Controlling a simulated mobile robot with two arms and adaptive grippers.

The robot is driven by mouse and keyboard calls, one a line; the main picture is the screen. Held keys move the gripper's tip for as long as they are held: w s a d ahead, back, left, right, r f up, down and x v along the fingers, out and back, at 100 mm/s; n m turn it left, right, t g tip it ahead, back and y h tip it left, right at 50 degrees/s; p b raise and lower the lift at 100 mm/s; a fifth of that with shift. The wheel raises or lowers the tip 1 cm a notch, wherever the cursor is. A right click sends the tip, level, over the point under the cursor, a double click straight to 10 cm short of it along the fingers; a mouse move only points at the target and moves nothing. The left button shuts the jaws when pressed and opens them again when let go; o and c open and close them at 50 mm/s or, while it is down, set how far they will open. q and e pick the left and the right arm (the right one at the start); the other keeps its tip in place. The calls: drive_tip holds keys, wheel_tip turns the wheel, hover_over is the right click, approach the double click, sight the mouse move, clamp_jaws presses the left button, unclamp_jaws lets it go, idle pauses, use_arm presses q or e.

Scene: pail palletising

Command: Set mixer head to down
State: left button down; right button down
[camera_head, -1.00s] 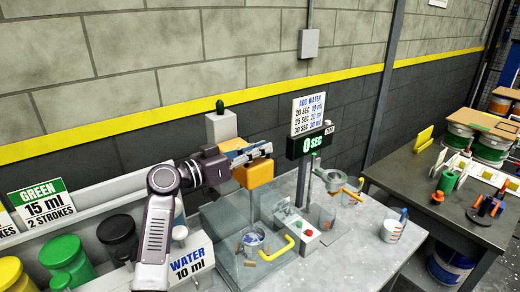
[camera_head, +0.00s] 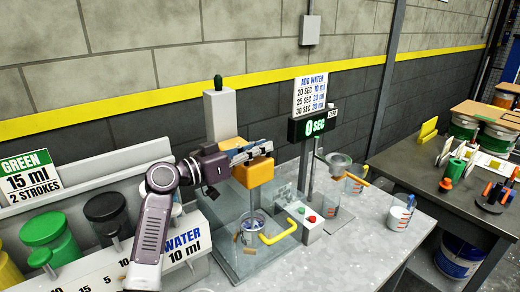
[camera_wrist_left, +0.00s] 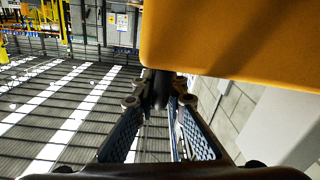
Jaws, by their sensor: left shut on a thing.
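The mixer has a grey column (camera_head: 219,115) and an orange head (camera_head: 254,174) on its front. The head hangs above a clear cup (camera_head: 251,225) inside a transparent guard with a yellow handle (camera_head: 279,232). My left gripper (camera_head: 255,150) is at the top of the head. In the left wrist view, its fingers (camera_wrist_left: 157,105) are shut on a dark bar (camera_wrist_left: 155,88) beside the head's orange underside or side (camera_wrist_left: 235,40); I cannot tell which face. The gap between head and cup is partly seen through the guard. My right gripper is not in view.
A measuring cup (camera_head: 399,214) is on the grey bench. Lidded containers (camera_head: 105,215) stand at left. A dark table (camera_head: 420,183) is at right.

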use_arm(q)
drive_tip(key=c, duration=2)
unclamp_jaws()
drive_tip(key=shift+s+r, duration=0.1)
drive_tip(key=shift+r, duration=5)
